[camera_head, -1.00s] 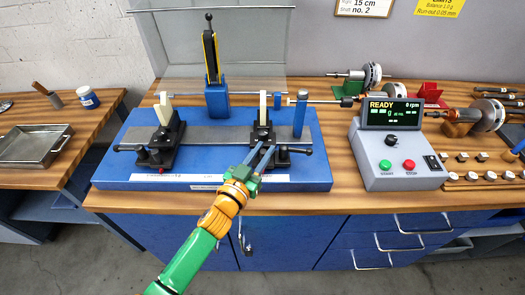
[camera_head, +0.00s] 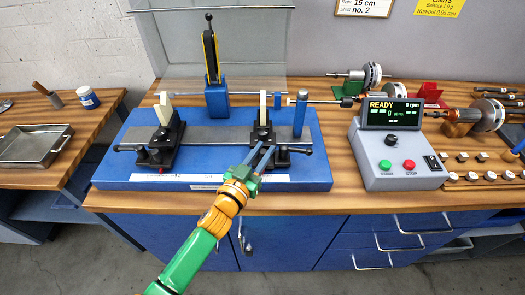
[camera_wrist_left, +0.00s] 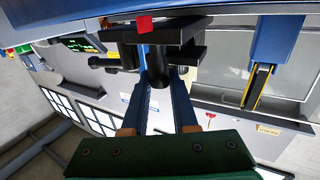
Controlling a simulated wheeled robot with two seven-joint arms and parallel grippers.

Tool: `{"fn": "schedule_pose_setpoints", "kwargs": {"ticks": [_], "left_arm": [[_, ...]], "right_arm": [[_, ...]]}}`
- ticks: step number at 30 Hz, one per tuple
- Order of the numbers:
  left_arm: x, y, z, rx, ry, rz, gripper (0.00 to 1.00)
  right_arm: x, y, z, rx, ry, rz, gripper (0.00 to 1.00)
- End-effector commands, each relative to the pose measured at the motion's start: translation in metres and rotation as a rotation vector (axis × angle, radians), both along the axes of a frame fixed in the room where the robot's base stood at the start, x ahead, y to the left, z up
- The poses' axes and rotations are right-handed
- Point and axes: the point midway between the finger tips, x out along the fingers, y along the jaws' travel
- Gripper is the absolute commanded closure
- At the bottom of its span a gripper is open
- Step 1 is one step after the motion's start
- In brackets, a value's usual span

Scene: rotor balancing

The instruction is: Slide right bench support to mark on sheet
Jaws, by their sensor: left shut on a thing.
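The right bench support (camera_head: 262,133) is a black block with a cream upright plate, standing on the grey rail of the blue bench (camera_head: 306,174). My left gripper (camera_head: 262,157) reaches it from the front, its two blue fingers at the front of its base. In the left wrist view the fingers (camera_wrist_left: 167,100) are shut on a dark round post of the support (camera_wrist_left: 158,72). The left bench support (camera_head: 166,138) stands apart on the rail. My right gripper is out of view.
White scale strips (camera_head: 235,179) run along the bench's front edge. A blue post (camera_head: 300,114) stands just right of the support. A control box (camera_head: 398,150) reading READY, 0 rpm is farther right, near rotors (camera_head: 486,115). The rail between the supports is clear.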

Motion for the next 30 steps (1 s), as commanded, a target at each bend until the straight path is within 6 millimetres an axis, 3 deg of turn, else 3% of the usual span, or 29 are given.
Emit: {"fn": "schedule_pose_setpoints", "kwargs": {"ticks": [9, 10, 11, 20, 30], "left_arm": [[0.001, -0.003, 0.004, -0.004, -0.007, 0.001, 1.00], [0.001, -0.003, 0.004, -0.004, -0.007, 0.000, 0.65], [0.001, -0.003, 0.003, -0.003, -0.006, 0.000, 0.61], [-0.002, -0.002, 0.002, -0.002, -0.004, 0.000, 0.61], [-0.055, 0.026, 0.000, -0.002, -0.001, 0.000, 0.61]], "right_arm": [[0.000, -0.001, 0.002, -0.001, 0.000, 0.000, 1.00], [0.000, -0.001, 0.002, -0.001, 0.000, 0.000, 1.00], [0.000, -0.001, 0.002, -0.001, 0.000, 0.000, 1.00], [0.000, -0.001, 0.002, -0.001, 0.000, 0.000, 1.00], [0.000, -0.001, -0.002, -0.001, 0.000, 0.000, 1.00]]}}
